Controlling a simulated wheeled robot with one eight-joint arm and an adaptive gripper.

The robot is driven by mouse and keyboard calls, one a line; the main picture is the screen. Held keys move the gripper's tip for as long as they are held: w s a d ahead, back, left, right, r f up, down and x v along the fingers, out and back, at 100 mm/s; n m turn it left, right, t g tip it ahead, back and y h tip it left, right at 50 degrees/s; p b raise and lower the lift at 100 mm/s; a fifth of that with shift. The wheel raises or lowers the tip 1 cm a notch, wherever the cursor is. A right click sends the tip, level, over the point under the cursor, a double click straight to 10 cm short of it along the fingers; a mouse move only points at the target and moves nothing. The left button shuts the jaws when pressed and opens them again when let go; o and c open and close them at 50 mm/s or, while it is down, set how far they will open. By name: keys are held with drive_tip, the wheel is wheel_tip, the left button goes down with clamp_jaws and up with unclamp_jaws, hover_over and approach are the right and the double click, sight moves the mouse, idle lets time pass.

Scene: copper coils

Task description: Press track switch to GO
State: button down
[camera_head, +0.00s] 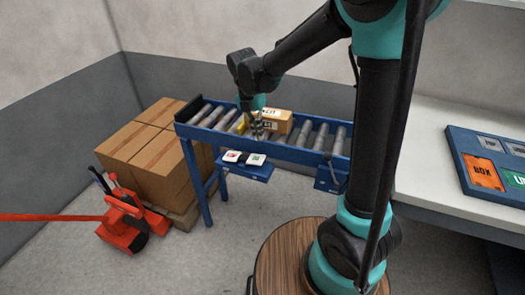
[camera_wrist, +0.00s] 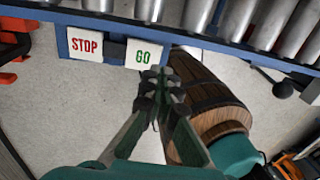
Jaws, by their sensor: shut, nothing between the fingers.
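The track switch has two white plates on the blue front of the roller conveyor. The GO plate (camera_wrist: 143,54) has green letters; it also shows in the head view (camera_head: 256,160). The STOP plate (camera_wrist: 87,44) has red letters and sits to its left, also in the head view (camera_head: 232,156). My gripper (camera_wrist: 160,84) is shut and empty, its tips just below the GO plate in the wrist view. In the head view my gripper (camera_head: 258,134) is above the GO plate, by the conveyor edge. I cannot tell whether the tips touch the plate.
A cardboard box (camera_head: 275,121) lies on the conveyor rollers (camera_head: 320,137) right behind my gripper. Stacked cartons (camera_head: 155,140) and a red pallet jack (camera_head: 124,222) stand at the left. A white table (camera_head: 430,150) with a blue sign board (camera_head: 457,143) is at the right.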

sight(264, 157)
drive_tip(key=f, duration=0.2)
drive_tip(key=d+f, duration=0.1)
drive_tip(key=f, duration=0.4)
drive_tip(key=shift+s+d+f, duration=0.25)
drive_tip(key=shift+s+f, duration=0.05)
drive_tip(key=shift+f, duration=0.05)
